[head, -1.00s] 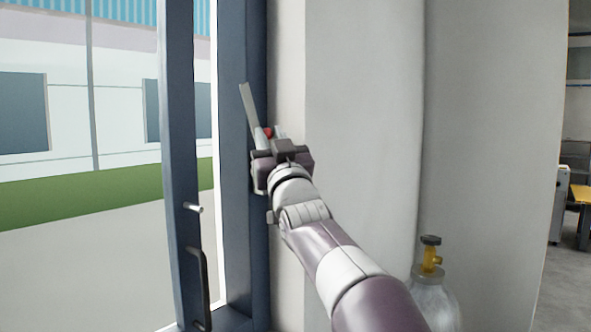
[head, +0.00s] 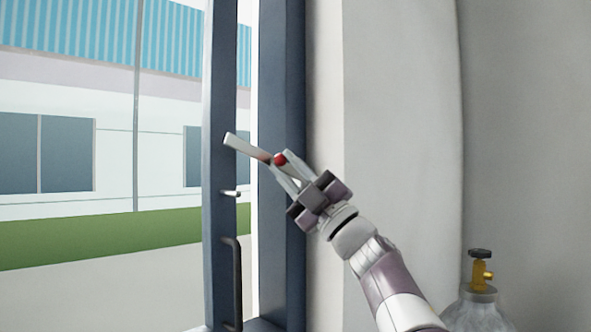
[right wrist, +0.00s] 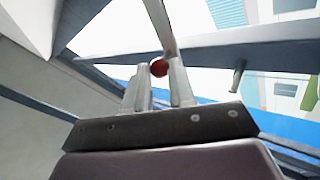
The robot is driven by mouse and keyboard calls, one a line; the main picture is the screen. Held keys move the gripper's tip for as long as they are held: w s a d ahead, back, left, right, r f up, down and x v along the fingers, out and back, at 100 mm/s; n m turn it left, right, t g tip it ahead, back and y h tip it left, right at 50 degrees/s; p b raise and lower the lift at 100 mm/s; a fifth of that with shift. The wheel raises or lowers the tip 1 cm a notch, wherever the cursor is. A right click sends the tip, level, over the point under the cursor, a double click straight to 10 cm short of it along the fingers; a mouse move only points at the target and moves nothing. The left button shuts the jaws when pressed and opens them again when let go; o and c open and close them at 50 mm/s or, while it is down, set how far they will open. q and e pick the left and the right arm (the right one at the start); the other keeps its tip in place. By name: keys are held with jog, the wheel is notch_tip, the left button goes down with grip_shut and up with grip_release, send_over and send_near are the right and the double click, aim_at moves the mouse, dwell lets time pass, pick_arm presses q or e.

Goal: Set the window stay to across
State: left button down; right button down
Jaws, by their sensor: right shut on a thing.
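The window stay (head: 243,146) is a flat light grey bar with a red knob (head: 279,160). It slants up to the left from my right gripper (head: 282,172), and its free end overlaps the window sash (head: 220,240) in the head view. My right gripper is shut on the window stay near the red knob. In the right wrist view the bar (right wrist: 161,22) runs up from between the fingers (right wrist: 160,88). A short pale peg (head: 232,193) sticks out of the sash below the bar's free end. The stay's pivot is hard to make out. My left gripper is out of view.
The dark blue window frame (head: 283,240) stands beside a pale wall (head: 400,130). The sash stands ajar, with a dark handle (head: 236,280) low on it. A gas cylinder (head: 478,310) with a brass valve stands at lower right.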

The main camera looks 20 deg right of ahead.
jog(key=shift+a+f+n+g+y, duration=0.1)
jog(key=shift+f+n+g+y, duration=0.65)
jog(key=shift+n, duration=0.5)
jog(key=shift+d+f+n+g+y, duration=0.1)
jog(key=shift+f+n+g+y, duration=0.4)
jog(key=shift+n+g, duration=0.65)
jog(key=shift+a+f+n+g+y, duration=0.1)
jog(key=shift+f+n+g+y, duration=0.55)
jog(key=shift+n, duration=0.75)
jog(key=c, duration=1.2)
grip_release()
jog(key=shift+w+a, duration=0.15)
jog(key=shift+b, duration=0.3)
jog(key=b+v, duration=0.6)
jog(key=v, duration=0.6)
jog(key=shift+s+d+f, duration=0.1)
jog(key=shift+s+d, duration=0.1)
jog(key=shift+d, duration=0.1)
